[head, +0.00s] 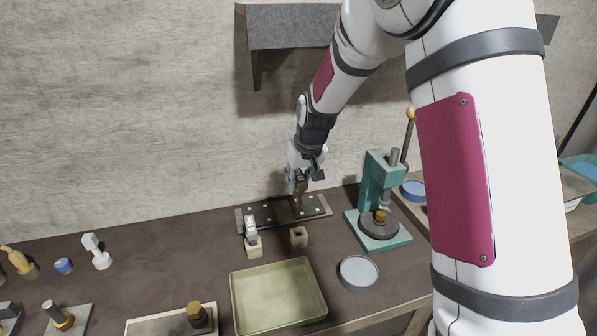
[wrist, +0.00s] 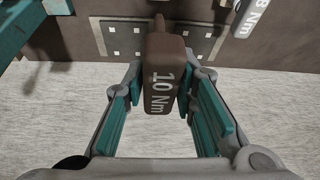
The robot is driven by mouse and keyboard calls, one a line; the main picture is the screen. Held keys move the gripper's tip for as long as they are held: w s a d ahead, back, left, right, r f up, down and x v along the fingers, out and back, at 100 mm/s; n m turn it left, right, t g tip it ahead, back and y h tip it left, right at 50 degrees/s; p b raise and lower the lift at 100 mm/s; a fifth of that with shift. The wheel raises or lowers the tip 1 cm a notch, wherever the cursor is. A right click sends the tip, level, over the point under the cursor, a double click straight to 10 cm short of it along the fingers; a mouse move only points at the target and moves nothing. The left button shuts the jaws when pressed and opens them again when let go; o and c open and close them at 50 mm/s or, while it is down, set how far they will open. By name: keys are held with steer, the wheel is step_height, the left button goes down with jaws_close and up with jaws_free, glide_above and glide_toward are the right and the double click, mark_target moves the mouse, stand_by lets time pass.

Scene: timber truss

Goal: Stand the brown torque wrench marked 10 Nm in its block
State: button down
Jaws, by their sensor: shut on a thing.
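The brown torque wrench marked 10 Nm (wrist: 163,78) is between the teal fingers of my gripper (wrist: 160,92), which is shut on its head. In the head view the wrench (head: 302,189) hangs roughly upright below my gripper (head: 299,177), over the right part of a dark plate. I cannot tell whether its lower end touches the plate. A small wooden block (head: 299,237) with a dark hole on top stands empty in front of the plate. A pale wrench (head: 250,229) stands in another wooden block (head: 254,249) to its left; its 8 Nm mark (wrist: 257,9) shows in the wrist view.
The dark plate with pale squares (head: 262,214) lies near the wall. A teal press (head: 375,190) stands to the right. An olive tray (head: 278,296) and a round grey dish (head: 358,273) lie in front. Free tabletop (head: 165,255) lies to the left.

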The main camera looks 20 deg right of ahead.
mark_target(300, 207)
steer(key=shift+f+b, duration=0.7)
steer(key=shift+f, duration=3.6)
steer(key=shift+f, duration=0.35)
steer(key=shift+f, duration=0.7)
steer(key=shift+f+b, duration=0.3)
steer(key=shift+f, duration=0.35)
steer(key=shift+f, duration=0.35)
steer(key=shift+f, duration=0.55)
steer(key=c, duration=1.2)
jaws_free()
